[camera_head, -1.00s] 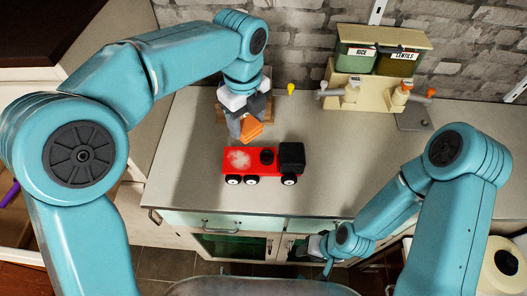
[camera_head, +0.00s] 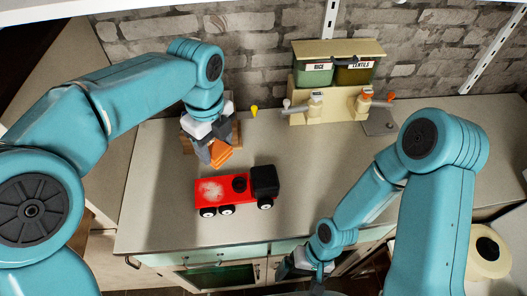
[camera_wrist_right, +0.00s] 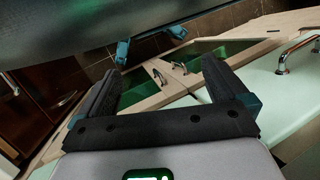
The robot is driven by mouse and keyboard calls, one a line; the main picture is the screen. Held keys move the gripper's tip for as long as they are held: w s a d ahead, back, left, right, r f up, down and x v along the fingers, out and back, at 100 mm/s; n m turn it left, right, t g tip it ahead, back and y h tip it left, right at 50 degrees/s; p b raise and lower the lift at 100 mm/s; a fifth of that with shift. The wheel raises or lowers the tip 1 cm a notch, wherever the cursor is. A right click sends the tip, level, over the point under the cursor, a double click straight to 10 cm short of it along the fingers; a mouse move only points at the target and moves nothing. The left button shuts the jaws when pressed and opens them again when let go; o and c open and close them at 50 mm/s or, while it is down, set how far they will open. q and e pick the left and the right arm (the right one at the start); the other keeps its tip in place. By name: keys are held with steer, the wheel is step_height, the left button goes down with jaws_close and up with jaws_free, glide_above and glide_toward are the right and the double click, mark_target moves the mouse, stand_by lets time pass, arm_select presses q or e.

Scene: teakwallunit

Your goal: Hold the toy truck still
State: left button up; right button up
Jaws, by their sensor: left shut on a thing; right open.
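The toy truck (camera_head: 212,192) stands upright on its wheels on the countertop, with a red body, a pale worn patch on it and a black cab at the right end. My left gripper (camera_head: 214,150) is shut on an orange block-like thing (camera_head: 223,153) just behind the truck, close above it; I cannot tell whether it touches. My right gripper (camera_head: 308,268) is at the counter's front edge, low and to the right of the truck, apart from it. In the right wrist view its two fingers (camera_wrist_right: 160,78) are open with nothing between them.
A wooden block or rack (camera_head: 238,138) stands behind my left gripper. A small yellow thing (camera_head: 254,111) is near the wall. A dispenser stand (camera_head: 330,108) with rice and lentils bins is at the back. A paper roll (camera_head: 487,250) is at the right. Counter right of the truck is clear.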

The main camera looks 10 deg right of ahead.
steer(key=w+d+r+n+g+h, duration=0.25)
steer(key=d+r+n+h, duration=0.5)
steer(key=d+r, duration=0.4)
step_height(320, 180, up, 19)
steer(key=n+t+y, duration=0.4)
steer(key=n+t, duration=0.1)
steer(key=n, duration=0.8)
glide_above(273, 175)
steer(key=shift+h, duration=0.25)
step_height(273, 175, down, 12)
steer(key=shift+r, duration=0.1)
steer(key=shift+s, duration=0.15)
steer(key=c, duration=1.5)
